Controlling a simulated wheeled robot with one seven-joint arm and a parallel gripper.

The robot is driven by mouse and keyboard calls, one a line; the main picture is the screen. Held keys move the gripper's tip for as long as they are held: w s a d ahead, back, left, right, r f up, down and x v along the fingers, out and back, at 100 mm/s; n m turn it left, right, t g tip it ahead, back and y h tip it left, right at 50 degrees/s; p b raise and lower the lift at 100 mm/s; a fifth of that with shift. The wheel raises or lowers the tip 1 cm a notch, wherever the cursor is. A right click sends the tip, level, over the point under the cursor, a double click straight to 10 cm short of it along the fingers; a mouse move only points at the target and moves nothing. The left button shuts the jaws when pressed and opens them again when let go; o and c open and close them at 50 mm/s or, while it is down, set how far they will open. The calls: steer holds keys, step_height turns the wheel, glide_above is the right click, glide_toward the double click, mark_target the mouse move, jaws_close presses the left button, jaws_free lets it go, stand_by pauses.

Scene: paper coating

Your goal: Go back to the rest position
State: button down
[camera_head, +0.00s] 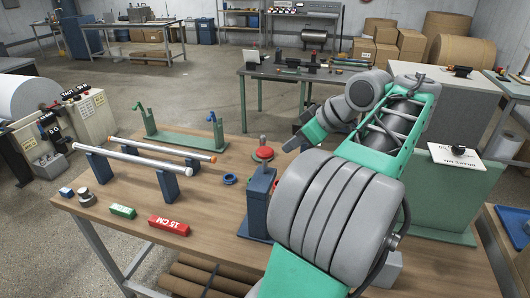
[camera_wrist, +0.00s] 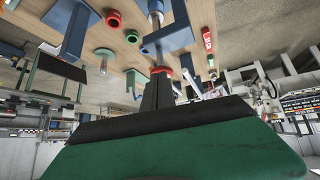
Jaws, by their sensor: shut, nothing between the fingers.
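My gripper (camera_head: 290,146) is at the end of my green and grey arm, above the right part of the wooden table (camera_head: 215,205). In the wrist view its dark fingers (camera_wrist: 160,76) are shut with nothing held. A red round-topped piece (camera_head: 264,153) stands at the table just left of my gripper, and a blue post (camera_head: 259,203) stands in front of it. I cannot tell the exact gap between my fingers and these. My arm hides part of the table's right side.
Two silver rods (camera_head: 134,158) rest on blue supports at the left of the table. A green stand (camera_head: 185,143) is at the back edge. A red block (camera_head: 168,226), a green block (camera_head: 123,211) and a blue ring (camera_head: 230,179) lie on top. A grey-topped bench (camera_head: 290,72) stands behind.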

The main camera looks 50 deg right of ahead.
stand_by(0.4)
steer(key=s+d+f+m+g+h, duration=0.1)
steer(key=s+d+f+m+g, duration=0.2)
steer(key=f+m, duration=0.35)
steer(key=s+d+f+m+h, duration=0.1)
steer(key=s+d+f+m, duration=0.3)
steer(key=f, duration=0.3)
steer(key=s+a+f+m+g, duration=0.25)
steer(key=a+f, duration=0.35)
steer(key=a, duration=0.3)
steer(key=w+a+n, duration=0.3)
steer(key=a, duration=0.8)
steer(key=w+a+r+n, duration=0.1)
steer(key=w+a+n, duration=0.3)
steer(key=a, duration=0.7)
steer(key=w+a+r+n+y, duration=0.1)
steer(key=w+a+n, duration=0.3)
steer(key=a, duration=0.7)
steer(key=shift+a+r+t, duration=0.15)
steer(key=shift+r+t, duration=0.05)
steer(key=shift+t, duration=0.25)
